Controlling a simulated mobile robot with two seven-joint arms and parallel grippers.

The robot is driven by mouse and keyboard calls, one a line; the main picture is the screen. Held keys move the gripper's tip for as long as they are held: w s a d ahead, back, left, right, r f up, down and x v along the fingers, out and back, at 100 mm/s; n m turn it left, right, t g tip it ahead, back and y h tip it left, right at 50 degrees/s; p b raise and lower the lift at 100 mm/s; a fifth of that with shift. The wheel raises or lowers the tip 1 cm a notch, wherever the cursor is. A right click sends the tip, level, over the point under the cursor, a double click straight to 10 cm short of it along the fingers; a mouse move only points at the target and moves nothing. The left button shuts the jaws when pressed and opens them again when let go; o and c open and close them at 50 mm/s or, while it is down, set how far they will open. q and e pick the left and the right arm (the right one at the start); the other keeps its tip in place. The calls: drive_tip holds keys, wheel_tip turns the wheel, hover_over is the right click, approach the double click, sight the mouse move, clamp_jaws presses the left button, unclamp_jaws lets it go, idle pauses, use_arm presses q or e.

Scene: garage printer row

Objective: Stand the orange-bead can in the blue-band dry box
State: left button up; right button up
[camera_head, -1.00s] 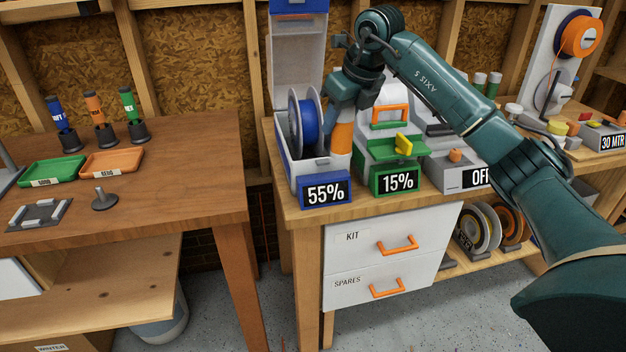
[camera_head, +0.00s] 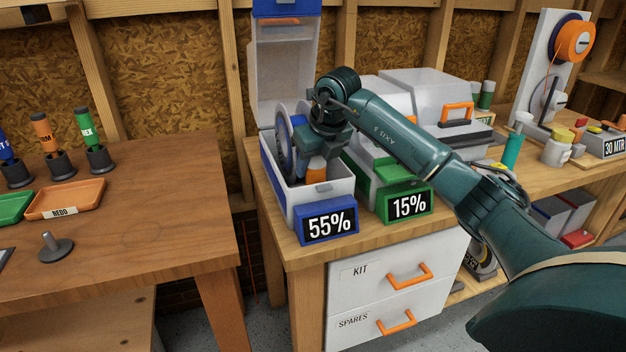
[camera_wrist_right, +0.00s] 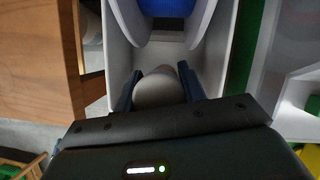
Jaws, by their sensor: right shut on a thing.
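The blue-band dry box (camera_head: 341,194) stands open at the bench's left end, with a 55% label on its blue front. Its lid (camera_head: 284,68) is raised at the back. My right gripper (camera_head: 317,158) points down into the box, shut on the orange-bead can (camera_head: 316,167). In the wrist view the can's pale round top (camera_wrist_right: 158,88) sits between the two fingers, inside the box walls. A blue spool (camera_head: 284,150) stands in the box behind the can. The can's base is hidden, so I cannot tell whether it touches the floor. My left gripper is out of view.
A green-banded dry box (camera_head: 382,203) labelled 15% stands close to the right, partly behind my right arm. A gap separates table and bench.

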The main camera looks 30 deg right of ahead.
sight(313, 178)
drive_tip(key=shift+f, duration=1.75)
drive_tip(key=shift+f, duration=0.15)
drive_tip(key=o, duration=1)
drive_tip(key=shift+o, duration=0.2)
drive_tip(key=v, duration=1.2)
drive_tip(key=shift+w, duration=0.1)
